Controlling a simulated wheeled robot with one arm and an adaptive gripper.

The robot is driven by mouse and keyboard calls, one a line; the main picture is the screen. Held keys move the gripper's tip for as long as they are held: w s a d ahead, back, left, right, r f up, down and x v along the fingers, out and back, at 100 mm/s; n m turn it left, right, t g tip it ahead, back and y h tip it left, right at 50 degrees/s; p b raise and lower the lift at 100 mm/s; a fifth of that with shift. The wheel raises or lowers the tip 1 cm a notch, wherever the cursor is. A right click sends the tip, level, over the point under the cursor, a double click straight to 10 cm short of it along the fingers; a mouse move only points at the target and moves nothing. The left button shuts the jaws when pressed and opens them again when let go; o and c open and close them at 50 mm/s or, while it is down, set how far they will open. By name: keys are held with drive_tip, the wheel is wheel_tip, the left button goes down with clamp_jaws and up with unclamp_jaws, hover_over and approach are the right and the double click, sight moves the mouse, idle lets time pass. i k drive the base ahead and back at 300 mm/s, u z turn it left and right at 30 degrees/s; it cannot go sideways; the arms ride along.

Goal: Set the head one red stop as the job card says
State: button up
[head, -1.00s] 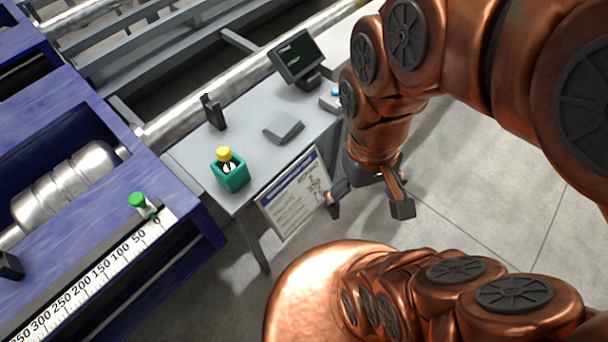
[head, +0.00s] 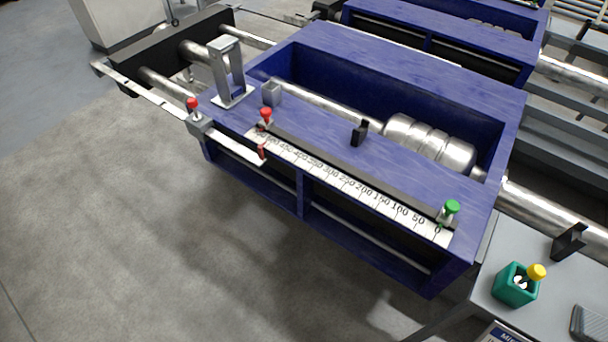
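A blue machine head (head: 400,120) fills the middle of the view. A white scale (head: 345,185) runs along its front edge, with 0 at the right and numbers rising to the left. A red-knobbed stop (head: 265,117) sits near the scale's high left end; its exact reading is too small to tell. A green-knobbed stop (head: 450,209) sits by 0. Another red knob (head: 193,104) is on a metal bar at the left, whose end carries a red piece (head: 262,152). Only the job card's top edge (head: 497,336) shows. My gripper is out of view.
A grey side table (head: 550,312) at lower right holds a green box with a yellow button (head: 517,284) and a black bracket (head: 569,243). A second blue head (head: 440,32) stands behind. The floor (head: 200,250) in front is clear.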

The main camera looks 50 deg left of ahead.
sight(267, 122)
drive_tip(key=u, duration=2.1)
drive_tip(key=i, duration=0.55)
drive_tip(key=u, duration=1.4)
